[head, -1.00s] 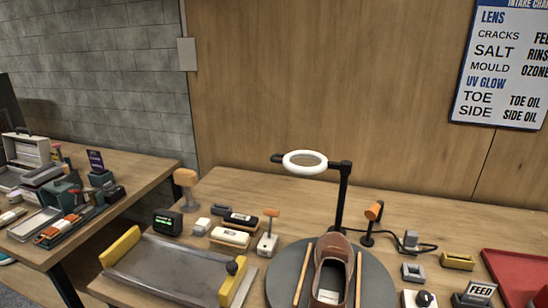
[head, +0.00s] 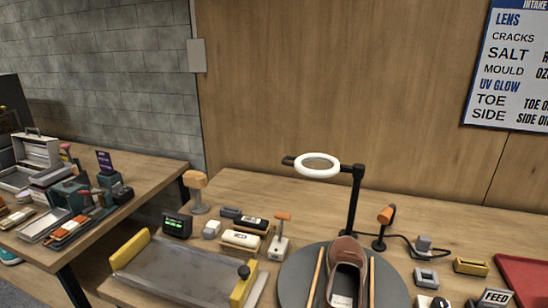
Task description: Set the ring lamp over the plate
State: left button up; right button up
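The ring lamp (head: 317,166) is a white ring on a black arm and black post (head: 355,205), standing behind the round grey plate (head: 296,278). In the head view the ring shows above and a little left of the plate's middle; its exact position over the plate is hard to tell. A brown shoe (head: 346,258) rests on the plate between two wooden sticks (head: 318,277). Neither of my grippers is in view.
A grey tray with yellow ends (head: 185,268) lies left of the plate. A red tray (head: 525,277) is at the right. A side table (head: 150,170) holds several items.

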aim_at(358, 170)
jog(key=i+j+u, duration=0.1)
jog(key=j, duration=0.3)
jog(key=i+j+u, duration=0.1)
jog(key=j, duration=0.3)
jog(key=i+j+u, duration=0.15)
jog(key=j, duration=0.2)
jog(key=i+j+u, duration=0.1)
jog(key=i+j, duration=0.15)
jog(key=j, duration=0.15)
